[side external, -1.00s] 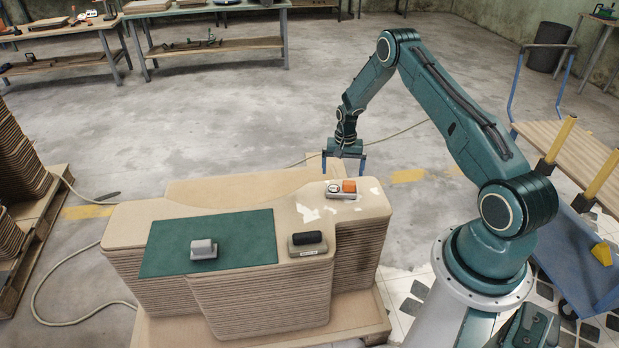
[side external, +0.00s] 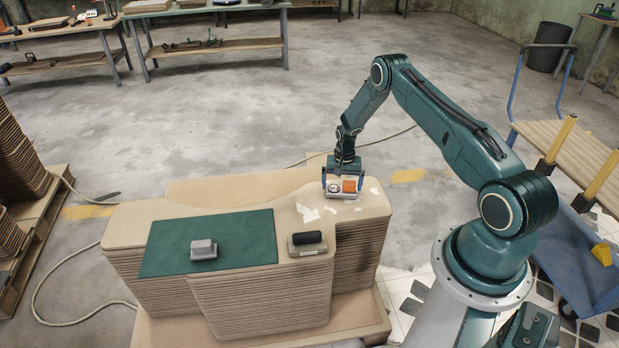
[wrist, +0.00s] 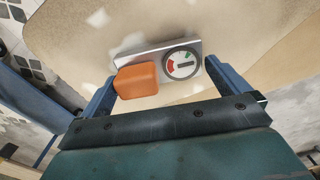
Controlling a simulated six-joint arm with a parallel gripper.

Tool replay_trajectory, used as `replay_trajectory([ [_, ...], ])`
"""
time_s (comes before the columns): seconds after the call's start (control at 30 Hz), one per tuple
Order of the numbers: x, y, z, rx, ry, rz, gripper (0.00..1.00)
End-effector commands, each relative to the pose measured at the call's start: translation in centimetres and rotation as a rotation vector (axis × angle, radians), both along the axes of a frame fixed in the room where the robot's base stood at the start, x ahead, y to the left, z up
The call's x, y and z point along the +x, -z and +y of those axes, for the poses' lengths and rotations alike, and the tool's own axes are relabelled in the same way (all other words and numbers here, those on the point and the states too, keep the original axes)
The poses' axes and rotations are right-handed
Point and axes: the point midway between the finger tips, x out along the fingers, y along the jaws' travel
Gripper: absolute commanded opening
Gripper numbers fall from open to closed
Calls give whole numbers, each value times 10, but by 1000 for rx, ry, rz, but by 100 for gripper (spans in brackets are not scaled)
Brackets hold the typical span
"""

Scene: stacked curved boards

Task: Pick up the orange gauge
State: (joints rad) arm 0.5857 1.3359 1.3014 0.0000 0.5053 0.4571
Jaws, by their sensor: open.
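The orange gauge (side external: 350,186) lies on the top board near the right end of the stack. It has a light grey base, an orange block and a round white dial. In the wrist view the gauge (wrist: 183,65) lies between the finger ends, its dial near the right finger and its orange block near the left finger. My gripper (side external: 342,188) is open and lowered over the gauge, with one finger at each end of it. I cannot tell whether either finger touches it.
The stack of curved boards (side external: 125,224) stands on a pallet. A green mat (side external: 165,250) on top bears a grey block (side external: 203,249). A block with a black handle (side external: 307,241) stands beside the mat. White patches mark the board near the gauge.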

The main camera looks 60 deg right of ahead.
Motion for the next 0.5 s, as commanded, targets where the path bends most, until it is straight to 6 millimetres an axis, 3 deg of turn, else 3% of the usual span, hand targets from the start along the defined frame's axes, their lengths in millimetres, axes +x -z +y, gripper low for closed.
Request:
replay_trajectory([
  [0.2,0,15,0,0,0,-1,100],
  [0.5,0,16,0,0,0,-1,100],
])
